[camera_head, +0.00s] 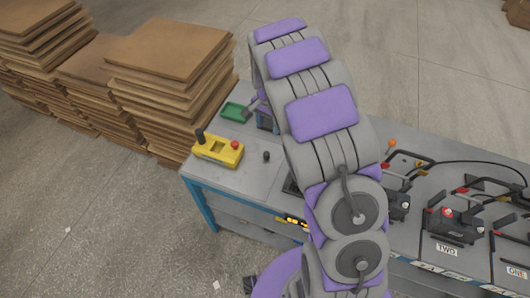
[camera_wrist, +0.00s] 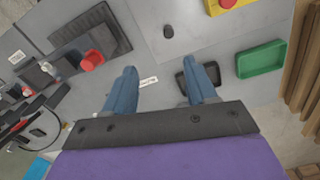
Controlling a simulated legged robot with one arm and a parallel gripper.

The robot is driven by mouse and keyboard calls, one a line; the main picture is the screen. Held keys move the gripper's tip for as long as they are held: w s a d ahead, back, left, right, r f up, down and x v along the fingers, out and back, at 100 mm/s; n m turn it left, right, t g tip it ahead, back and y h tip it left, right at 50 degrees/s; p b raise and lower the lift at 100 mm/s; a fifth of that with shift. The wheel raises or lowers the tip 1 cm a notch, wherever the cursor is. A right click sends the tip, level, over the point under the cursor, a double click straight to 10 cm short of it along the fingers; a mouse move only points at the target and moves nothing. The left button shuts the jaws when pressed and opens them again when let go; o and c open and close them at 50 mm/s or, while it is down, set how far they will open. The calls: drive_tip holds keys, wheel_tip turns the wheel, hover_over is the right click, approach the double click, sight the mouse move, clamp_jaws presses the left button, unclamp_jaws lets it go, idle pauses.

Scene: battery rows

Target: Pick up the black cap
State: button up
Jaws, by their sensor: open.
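The black cap (camera_head: 267,156) looks like a small dark upright piece on the grey tabletop, right of a yellow control box. In the wrist view a small black piece (camera_wrist: 168,31), which looks like the same cap, lies beyond my fingertips on the light surface, roughly in line with the gap between them. My gripper (camera_wrist: 163,74) is open, its two blue fingers wide apart with nothing held between them. In the head view my arm covers much of the table's middle, and the gripper is mostly hidden behind it.
The yellow control box (camera_head: 218,152) with a red button stands at the table's left edge. A green tray (camera_head: 236,111) lies behind it. A black battery (camera_head: 455,222) with cables sits right of my arm. Stacked brown boards (camera_head: 165,52) stand beyond the table's left end.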

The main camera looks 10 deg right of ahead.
wheel_tip(320, 180, down, 2)
drive_tip(key=w, duration=0.2)
drive_tip(key=b, duration=0.2)
hover_over(266, 153)
drive_tip(key=f, duration=1.1)
drive_tip(key=shift+s+d+f, duration=0.1)
drive_tip(key=shift+s+f, duration=0.1)
drive_tip(key=shift+f, duration=0.2)
drive_tip(key=shift+w+f+b, duration=0.15)
drive_tip(key=shift+f+b, duration=0.35)
drive_tip(key=shift+f, duration=2.25)
drive_tip(key=shift+r, duration=0.1)
clamp_jaws()
